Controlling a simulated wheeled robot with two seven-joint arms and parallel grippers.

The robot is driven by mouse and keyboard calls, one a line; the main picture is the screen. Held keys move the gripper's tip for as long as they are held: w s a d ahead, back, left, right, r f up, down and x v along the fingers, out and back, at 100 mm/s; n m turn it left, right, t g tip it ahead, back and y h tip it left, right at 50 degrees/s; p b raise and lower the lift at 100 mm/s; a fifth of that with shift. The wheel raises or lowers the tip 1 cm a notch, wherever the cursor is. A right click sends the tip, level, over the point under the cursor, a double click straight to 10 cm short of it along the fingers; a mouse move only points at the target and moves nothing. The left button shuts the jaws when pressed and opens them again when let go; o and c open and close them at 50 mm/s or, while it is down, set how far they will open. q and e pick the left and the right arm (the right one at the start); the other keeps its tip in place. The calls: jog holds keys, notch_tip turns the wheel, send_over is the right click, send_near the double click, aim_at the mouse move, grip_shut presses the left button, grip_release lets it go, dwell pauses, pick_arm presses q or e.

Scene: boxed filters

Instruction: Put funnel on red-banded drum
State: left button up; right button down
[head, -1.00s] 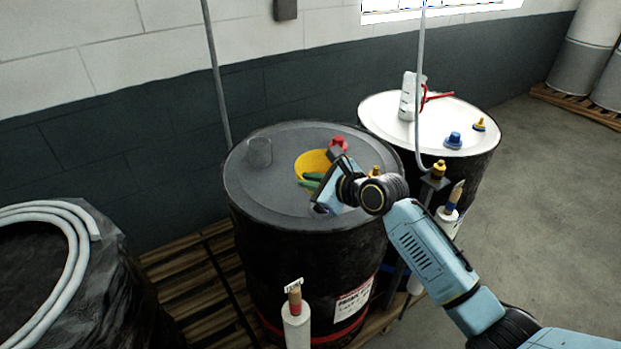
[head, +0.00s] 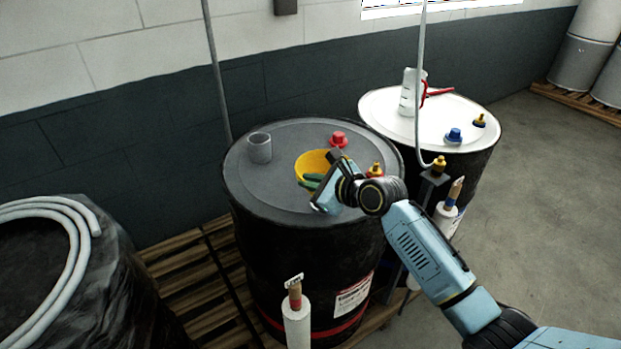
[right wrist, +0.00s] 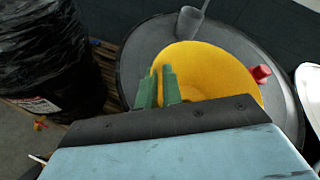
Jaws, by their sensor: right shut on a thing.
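The yellow funnel (head: 311,160) is at the middle of the grey lid of the black red-banded drum (head: 290,260). My right gripper (head: 313,181) is over this drum, its green fingers shut on the funnel's near side. In the right wrist view the wide yellow funnel (right wrist: 210,70) fills the space beyond the fingers (right wrist: 160,86), with the drum lid (right wrist: 140,60) behind it. The funnel's spout and underside are hidden, so I cannot tell whether it touches the lid. My left gripper is not in view.
A white-topped drum (head: 390,105) with small items stands behind right. A wrapped drum with a hose (head: 75,250) stands at left.

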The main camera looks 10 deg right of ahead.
jog(key=shift+f, duration=0.4)
jog(key=shift+f, duration=0.45)
jog(key=shift+f, duration=0.2)
jog(key=shift+f+b, duration=0.55)
jog(key=shift+f, duration=0.4)
jog(key=c, duration=1.5)
grip_release()
jog(key=shift+o, duration=0.3)
